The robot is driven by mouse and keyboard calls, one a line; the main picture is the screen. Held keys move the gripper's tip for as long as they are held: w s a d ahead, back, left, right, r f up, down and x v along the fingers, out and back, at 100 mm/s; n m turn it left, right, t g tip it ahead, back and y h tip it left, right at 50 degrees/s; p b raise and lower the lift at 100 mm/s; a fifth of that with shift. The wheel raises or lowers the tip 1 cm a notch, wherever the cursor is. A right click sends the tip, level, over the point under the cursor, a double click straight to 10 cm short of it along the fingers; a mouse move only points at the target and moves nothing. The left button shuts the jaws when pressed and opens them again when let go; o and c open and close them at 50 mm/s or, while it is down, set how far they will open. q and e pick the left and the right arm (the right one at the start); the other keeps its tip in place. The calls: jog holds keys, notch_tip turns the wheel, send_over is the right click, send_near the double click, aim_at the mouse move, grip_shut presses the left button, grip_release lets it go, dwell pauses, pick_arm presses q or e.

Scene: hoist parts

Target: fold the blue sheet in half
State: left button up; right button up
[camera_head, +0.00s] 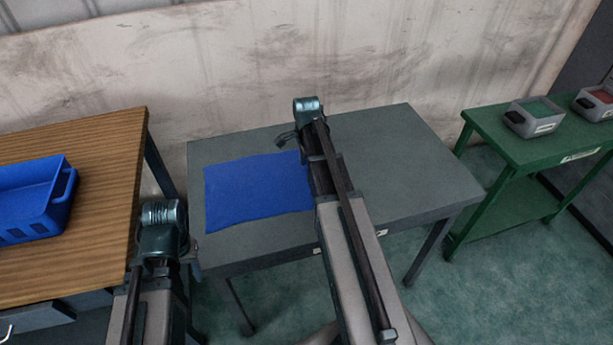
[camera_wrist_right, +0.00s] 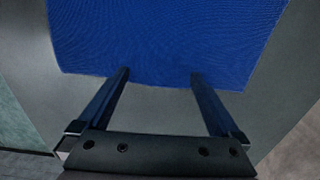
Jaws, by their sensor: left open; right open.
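The blue sheet (camera_head: 255,190) lies flat and spread out on the left part of the grey table. My right arm hides part of its right side. My right gripper (camera_head: 287,139) is at the sheet's far right part. In the right wrist view the sheet (camera_wrist_right: 165,40) fills the upper middle, and the open fingers of the right gripper (camera_wrist_right: 159,74) reach just over its edge with nothing held between them. I cannot tell whether the fingertips touch the sheet. My left gripper (camera_head: 165,240) is open, left of the sheet and apart from it, near the wooden table; its fingers are hardly visible.
The grey table (camera_head: 400,155) is bare on its right side. A wooden table (camera_head: 105,165) with a blue bin (camera_head: 35,205) stands at left. A green table (camera_head: 540,150) with grey bins (camera_head: 535,117) stands at right. A stained wall (camera_head: 230,60) is behind.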

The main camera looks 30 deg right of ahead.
grip_shut()
dwell(0.8)
